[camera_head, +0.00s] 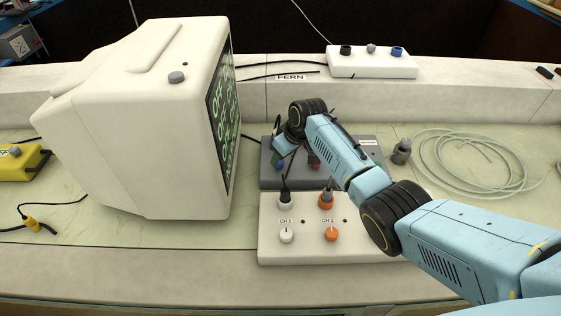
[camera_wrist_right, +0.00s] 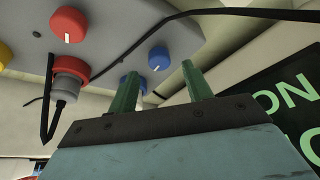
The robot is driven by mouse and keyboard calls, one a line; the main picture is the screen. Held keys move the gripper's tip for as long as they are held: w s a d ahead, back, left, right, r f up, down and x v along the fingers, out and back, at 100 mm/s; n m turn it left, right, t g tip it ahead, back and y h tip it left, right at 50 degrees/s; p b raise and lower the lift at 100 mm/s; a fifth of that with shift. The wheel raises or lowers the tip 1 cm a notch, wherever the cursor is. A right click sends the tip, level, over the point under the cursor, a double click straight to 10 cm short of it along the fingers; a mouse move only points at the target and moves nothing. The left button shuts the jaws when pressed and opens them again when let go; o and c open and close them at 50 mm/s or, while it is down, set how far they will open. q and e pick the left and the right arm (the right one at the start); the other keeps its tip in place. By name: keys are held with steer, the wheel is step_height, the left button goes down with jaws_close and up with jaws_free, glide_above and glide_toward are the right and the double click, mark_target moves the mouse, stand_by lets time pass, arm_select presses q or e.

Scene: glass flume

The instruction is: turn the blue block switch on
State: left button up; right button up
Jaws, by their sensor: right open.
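A grey box (camera_head: 268,178) stands in the middle of the bench, partly hidden by my right arm. A blue knob (camera_wrist_right: 158,60) with a white mark shows on it in the right wrist view; a blue spot (camera_head: 280,164) beside my gripper shows in the head view. A second blue part (camera_wrist_right: 130,84) is partly hidden behind a finger. My right gripper (camera_wrist_right: 160,72) is open, its two green fingers pointing towards the blue knob with nothing between them. Contact cannot be told. I cannot tell which part is the blue block switch. My left gripper is not in view.
A white monitor (camera_head: 140,110) stands left of the grey box; its screen (camera_head: 222,115) shows green text. A white box (camera_head: 310,250) with CH 1 and CH 2 knobs is in front. A red knob (camera_wrist_right: 69,24) and red plug (camera_wrist_right: 70,75) sit near the blue knob. Coiled tubing (camera_head: 465,165) lies right.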

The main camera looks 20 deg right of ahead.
mark_target(280, 162)
steer(key=shift+b+x, duration=0.4)
steer(key=shift+x, duration=0.8)
steer(key=shift+w+a+f, duration=0.1)
steer(key=shift+w+f, duration=0.05)
steer(key=shift+f, duration=0.3)
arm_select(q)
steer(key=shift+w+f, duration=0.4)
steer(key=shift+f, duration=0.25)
arm_select(e)
steer(key=c, duration=1)
